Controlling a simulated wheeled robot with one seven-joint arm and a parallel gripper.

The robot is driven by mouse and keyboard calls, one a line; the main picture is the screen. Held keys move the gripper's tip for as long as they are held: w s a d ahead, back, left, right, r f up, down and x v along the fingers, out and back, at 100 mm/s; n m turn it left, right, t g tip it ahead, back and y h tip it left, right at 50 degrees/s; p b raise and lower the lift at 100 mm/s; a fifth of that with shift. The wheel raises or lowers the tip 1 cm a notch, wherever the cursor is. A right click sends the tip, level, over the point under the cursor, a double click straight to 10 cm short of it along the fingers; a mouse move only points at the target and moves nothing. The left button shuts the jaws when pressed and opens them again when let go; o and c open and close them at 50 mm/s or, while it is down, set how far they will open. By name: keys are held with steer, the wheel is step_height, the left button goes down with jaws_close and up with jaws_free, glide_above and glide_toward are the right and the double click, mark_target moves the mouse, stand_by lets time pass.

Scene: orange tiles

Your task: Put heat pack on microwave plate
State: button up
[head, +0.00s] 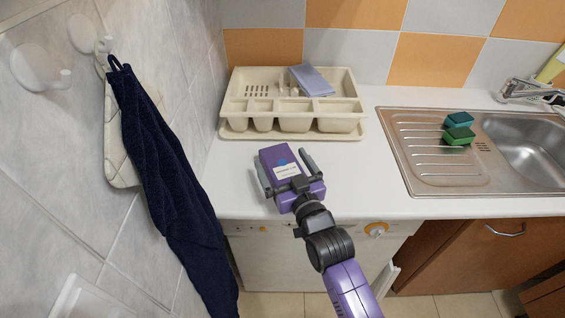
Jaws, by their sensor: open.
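A flat blue-grey packet (311,80), which may be the heat pack, rests tilted in the back right of a cream dish rack (237,108) on the white counter. My gripper (280,158) is over the counter in front of the rack, apart from the packet and nearer to me. Its two grey fingers are spread on either side of my purple hand, and I see nothing held between them. No microwave or microwave plate shows in this view.
A steel sink (528,150) with green sponges (458,136) on its drainer is at right. A dark blue towel (165,165) and a pale oven mitt (119,150) hang on the left wall. White counter (360,180) is clear between the rack and sink.

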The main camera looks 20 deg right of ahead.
steer(key=s, duration=0.8)
steer(key=s+d+b, duration=0.1)
steer(key=s, duration=0.2)
steer(key=shift+s, duration=0.4)
steer(key=s+d+f+g, duration=0.1)
steer(key=s, duration=1.2)
steer(key=s+d+f+g+h, duration=0.1)
steer(key=s+d+f, duration=0.1)
steer(key=s, duration=1.2)
steer(key=shift+f, duration=0.2)
steer(key=shift+m+g, duration=0.4)
steer(key=shift+g, duration=0.1)
steer(key=v, duration=0.3)
steer(key=r+v, duration=0.1)
steer(key=v, duration=0.3)
steer(key=shift+d+r, duration=0.1)
steer(key=shift+d, duration=0.05)
steer(key=shift+s+r, duration=0.15)
steer(key=shift+s, duration=0.1)
